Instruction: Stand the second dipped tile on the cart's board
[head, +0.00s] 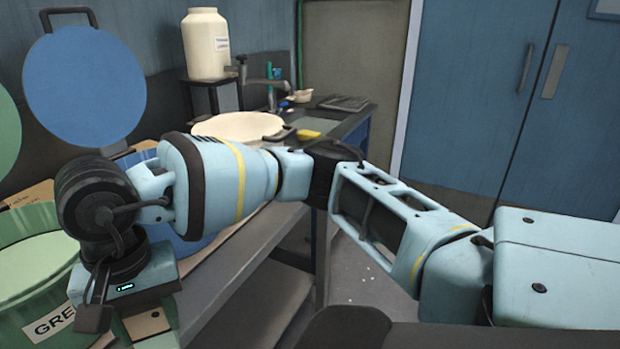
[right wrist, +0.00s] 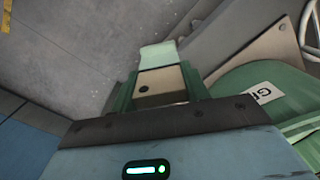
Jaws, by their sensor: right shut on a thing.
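The tile (right wrist: 160,86) is beige with a dark dot, and its far end is pale green. In the right wrist view it sits between the two dark green fingers of my right gripper (right wrist: 158,94), which is shut on it. In the head view my right gripper (head: 146,308) is at the lower left, beside the green bucket, pointing down. The beige part of the tile shows just under it, near the bottom edge. The cart's board cannot be made out clearly. My left gripper is out of view.
A green bucket (head: 32,262) with a label stands at the lower left; it also shows in the right wrist view (right wrist: 258,98). A blue bucket (head: 190,243) is partly hidden behind my right arm. A bench with a pale basin (head: 238,125) is behind. Open floor (head: 365,280) lies right of the bench.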

